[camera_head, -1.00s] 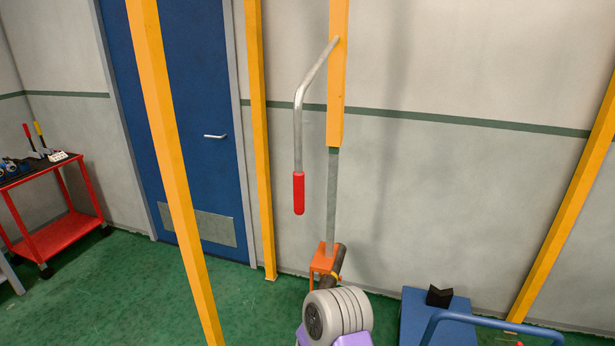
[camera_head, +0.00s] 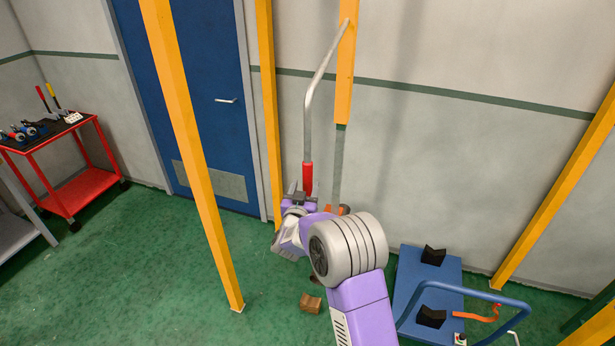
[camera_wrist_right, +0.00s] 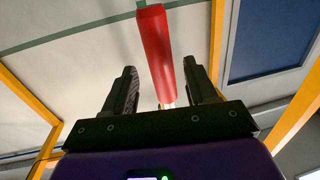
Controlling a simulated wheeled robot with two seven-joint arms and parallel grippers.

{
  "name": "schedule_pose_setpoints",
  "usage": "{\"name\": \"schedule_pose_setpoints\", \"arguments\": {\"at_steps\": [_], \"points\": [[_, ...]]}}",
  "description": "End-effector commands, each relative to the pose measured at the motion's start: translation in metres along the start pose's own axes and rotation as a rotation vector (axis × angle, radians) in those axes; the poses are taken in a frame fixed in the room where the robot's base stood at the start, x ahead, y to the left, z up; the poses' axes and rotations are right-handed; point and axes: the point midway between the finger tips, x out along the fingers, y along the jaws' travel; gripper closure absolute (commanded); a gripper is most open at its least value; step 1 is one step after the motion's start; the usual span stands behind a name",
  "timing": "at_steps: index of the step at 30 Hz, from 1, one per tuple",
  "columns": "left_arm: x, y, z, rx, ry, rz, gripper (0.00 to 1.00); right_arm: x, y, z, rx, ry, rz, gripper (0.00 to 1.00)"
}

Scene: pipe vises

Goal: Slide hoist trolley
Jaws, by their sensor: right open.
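A red grip (camera_head: 307,179) sits at the lower end of a bent metal rod (camera_head: 315,85). The rod hangs from a yellow beam (camera_head: 345,75) with a grey bar below it. My right gripper (camera_head: 300,192) is open just under the red grip in the head view. In the right wrist view the red grip (camera_wrist_right: 155,50) stands between the two spread dark fingers of my right gripper (camera_wrist_right: 160,68), with a gap on each side. My left gripper is not in view. I cannot make out a hoist trolley for certain.
Yellow posts (camera_head: 190,150) stand left and right. A blue cart (camera_head: 412,275) with black V-blocks and a bent handle is at the lower right. A small brown block (camera_head: 311,303) lies on the green floor. A red tool cart (camera_head: 85,185) stands left of the blue door (camera_head: 190,80).

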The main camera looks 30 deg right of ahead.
Motion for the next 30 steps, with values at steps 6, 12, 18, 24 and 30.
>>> {"name": "schedule_pose_setpoints", "arguments": {"at_steps": [6,12,18,24,30], "points": [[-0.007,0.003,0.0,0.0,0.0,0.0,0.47,0.031,0.0,0.0,0.0,-0.001,0.0,0.43],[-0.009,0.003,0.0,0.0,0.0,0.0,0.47,0.044,0.0,0.0,0.0,-0.002,-0.002,0.43],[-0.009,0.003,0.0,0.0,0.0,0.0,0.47,0.046,-0.001,0.001,0.0,-0.003,-0.003,0.43],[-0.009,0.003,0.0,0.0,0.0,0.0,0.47,0.046,-0.001,0.001,0.0,-0.003,-0.002,0.6],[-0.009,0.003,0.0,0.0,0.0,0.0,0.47,0.046,-0.001,0.001,0.0,-0.003,-0.002,0.91]]}}
